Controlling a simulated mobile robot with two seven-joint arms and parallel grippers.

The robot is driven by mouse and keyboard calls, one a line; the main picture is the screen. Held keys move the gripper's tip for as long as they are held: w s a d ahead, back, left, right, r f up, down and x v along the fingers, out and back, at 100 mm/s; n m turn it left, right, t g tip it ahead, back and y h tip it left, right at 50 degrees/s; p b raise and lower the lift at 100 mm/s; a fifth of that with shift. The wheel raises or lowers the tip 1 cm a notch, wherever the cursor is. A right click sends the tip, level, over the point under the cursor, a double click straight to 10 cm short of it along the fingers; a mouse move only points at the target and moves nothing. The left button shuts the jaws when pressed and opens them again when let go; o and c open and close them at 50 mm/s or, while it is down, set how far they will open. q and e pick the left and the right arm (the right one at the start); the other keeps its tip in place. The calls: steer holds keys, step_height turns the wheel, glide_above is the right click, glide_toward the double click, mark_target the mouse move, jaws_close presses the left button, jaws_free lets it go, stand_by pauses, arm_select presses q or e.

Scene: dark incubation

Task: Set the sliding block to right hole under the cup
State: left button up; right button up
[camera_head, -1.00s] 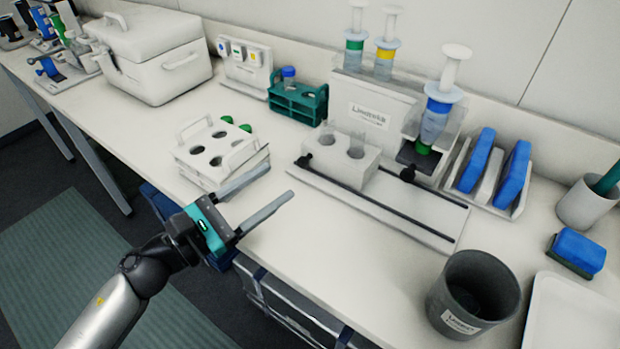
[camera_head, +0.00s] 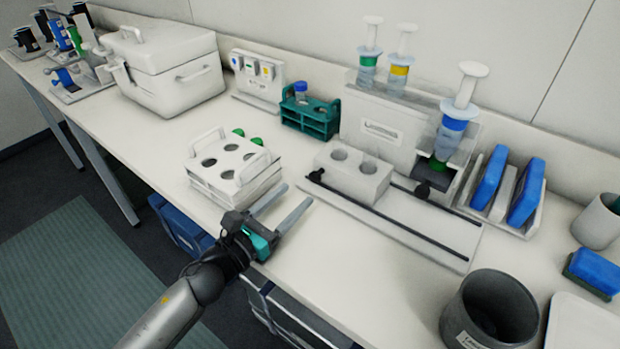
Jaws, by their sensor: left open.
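The white sliding block (camera_head: 352,177) has two round holes in its top and sits at the left end of a white base with dark rails (camera_head: 420,232). A clear cup (camera_head: 450,138) with blue liquid, a white plunger and a green lower end is held upright at the right of the white stand (camera_head: 378,130), above a dark recess. The block is left of the cup, not under it. My left gripper (camera_head: 296,198) is open and empty, left of and in front of the block, apart from it. My right gripper is not in view.
A white rack with holes (camera_head: 245,188) stands just behind and left of my left gripper. A dark beaker (camera_head: 490,312) is at the front right. Blue pieces in a holder (camera_head: 508,190) are right of the stand. The table front between gripper and beaker is clear.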

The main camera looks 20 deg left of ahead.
mark_target(313, 179)
arm_select(q)
steer(key=shift+x, duration=3.3)
jaws_close()
